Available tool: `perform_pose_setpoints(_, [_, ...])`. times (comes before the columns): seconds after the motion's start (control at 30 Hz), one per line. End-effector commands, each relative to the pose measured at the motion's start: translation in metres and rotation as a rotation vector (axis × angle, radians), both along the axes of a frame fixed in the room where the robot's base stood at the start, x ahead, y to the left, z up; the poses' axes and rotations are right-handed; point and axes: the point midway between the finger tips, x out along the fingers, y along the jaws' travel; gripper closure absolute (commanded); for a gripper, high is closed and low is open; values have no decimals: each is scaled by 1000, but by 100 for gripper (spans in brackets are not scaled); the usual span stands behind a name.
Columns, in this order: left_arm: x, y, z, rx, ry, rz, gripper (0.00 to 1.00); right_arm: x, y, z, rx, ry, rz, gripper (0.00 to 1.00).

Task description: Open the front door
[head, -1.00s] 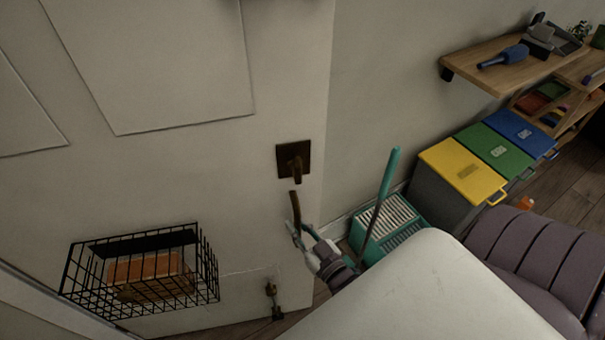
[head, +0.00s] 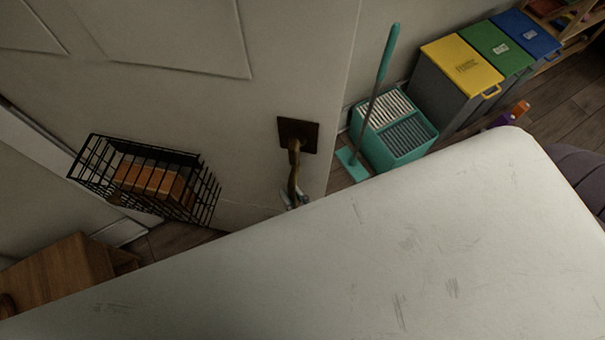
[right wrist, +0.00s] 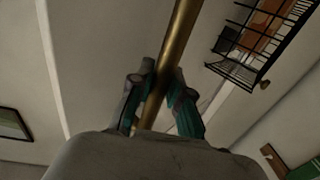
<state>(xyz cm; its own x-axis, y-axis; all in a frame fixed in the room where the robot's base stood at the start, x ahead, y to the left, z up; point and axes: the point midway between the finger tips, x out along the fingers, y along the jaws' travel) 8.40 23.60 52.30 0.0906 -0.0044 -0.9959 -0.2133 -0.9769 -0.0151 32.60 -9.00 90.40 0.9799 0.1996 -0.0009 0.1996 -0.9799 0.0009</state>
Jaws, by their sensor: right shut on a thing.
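The front door (head: 225,105) is off-white with raised panels and fills the left and middle of the head view. Its bronze handle (head: 294,160) hangs from a dark square plate (head: 298,134) near the door's right edge. My right gripper (head: 293,197) is shut on the lower part of this handle. In the right wrist view, the brassy handle bar (right wrist: 173,58) runs between the two teal-padded fingers (right wrist: 160,98). I cannot tell how far the door stands from its frame. My left gripper is not in view.
A black wire basket (head: 82,168) with orange-brown contents is on the door. A teal mop bucket (head: 405,150) and mop (head: 383,70) stand right of the door, beside yellow, green and blue-lidded bins (head: 462,65). A wooden cabinet (head: 55,270) is at lower left.

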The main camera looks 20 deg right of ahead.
Motion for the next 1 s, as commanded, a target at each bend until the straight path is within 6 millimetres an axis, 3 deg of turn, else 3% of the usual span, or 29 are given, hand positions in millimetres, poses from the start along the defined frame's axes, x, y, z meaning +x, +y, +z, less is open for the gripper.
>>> perform_pose_setpoints(0.23, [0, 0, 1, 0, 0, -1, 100, -5, 11, 1, 0, -3, 13, 100])
perform_pose_setpoints(0.67, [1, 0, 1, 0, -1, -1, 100, -6, 12, 1, 0, -4, 15, 100])
perform_pose_setpoints(0.7, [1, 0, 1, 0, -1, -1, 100, -6, 12, 1, 0, -4, 15, 76])
perform_pose_setpoints(0.8, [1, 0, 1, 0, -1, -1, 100, -6, 12, 1, 0, -3, 14, 60])
perform_pose_setpoints(1.0, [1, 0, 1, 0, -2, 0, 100, -6, 12, 1, -1, -2, 15, 57])
